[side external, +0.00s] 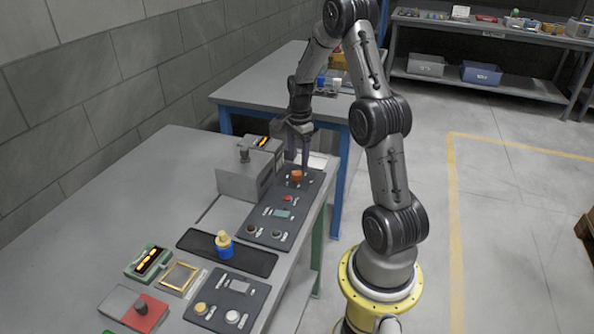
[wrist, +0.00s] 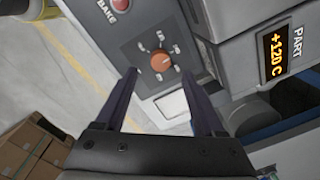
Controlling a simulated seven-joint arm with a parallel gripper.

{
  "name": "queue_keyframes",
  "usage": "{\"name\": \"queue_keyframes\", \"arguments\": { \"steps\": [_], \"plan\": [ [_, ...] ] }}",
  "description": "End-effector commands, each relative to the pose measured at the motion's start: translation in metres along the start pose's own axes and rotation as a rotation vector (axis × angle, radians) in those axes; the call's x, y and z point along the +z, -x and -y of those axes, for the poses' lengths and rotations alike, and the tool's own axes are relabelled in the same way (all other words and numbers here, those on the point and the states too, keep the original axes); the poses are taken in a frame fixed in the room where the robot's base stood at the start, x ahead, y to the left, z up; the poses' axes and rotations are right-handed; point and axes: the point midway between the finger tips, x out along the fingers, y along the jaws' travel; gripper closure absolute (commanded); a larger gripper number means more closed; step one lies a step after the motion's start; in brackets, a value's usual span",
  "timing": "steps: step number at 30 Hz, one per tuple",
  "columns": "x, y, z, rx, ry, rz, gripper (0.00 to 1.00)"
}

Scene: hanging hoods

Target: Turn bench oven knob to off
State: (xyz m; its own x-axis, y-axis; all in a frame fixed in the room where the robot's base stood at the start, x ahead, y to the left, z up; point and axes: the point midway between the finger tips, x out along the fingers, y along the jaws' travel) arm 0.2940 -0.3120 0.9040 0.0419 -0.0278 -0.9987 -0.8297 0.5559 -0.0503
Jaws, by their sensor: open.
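The orange round knob (side external: 297,175) sits at the far end of a dark control panel (side external: 262,222) on the bench. In the wrist view the knob (wrist: 160,61) lies ahead of the fingertips, roughly centred between them, with small labels around it. The labels are too small to read surely, and I cannot tell which one the knob points to. My gripper (side external: 302,158) points down just above the knob, and the fingers do not visibly touch it. In the wrist view my gripper (wrist: 160,75) is open and empty, one finger on each side.
A red button (side external: 287,198) marked "BAKE" is close by. A blue-and-yellow item (side external: 224,244) stands on a dark mat. A second bench (side external: 250,92) is behind.

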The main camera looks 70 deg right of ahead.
Motion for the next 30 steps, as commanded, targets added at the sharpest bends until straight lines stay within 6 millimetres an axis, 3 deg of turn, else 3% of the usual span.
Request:
{"name": "queue_keyframes", "arguments": {
  "steps": [3, 9, 22, 30],
  "plan": [
    [0.001, -0.023, -0.001, 0.005, 0.001, 0.001, 0.29],
    [0.000, -0.048, 0.000, 0.002, 0.001, 0.001, 0.29],
    [0.000, -0.057, 0.000, -0.001, 0.001, 0.000, 0.29],
    [0.000, -0.056, 0.000, -0.001, 0.001, 0.000, 0.76]
  ]
}}
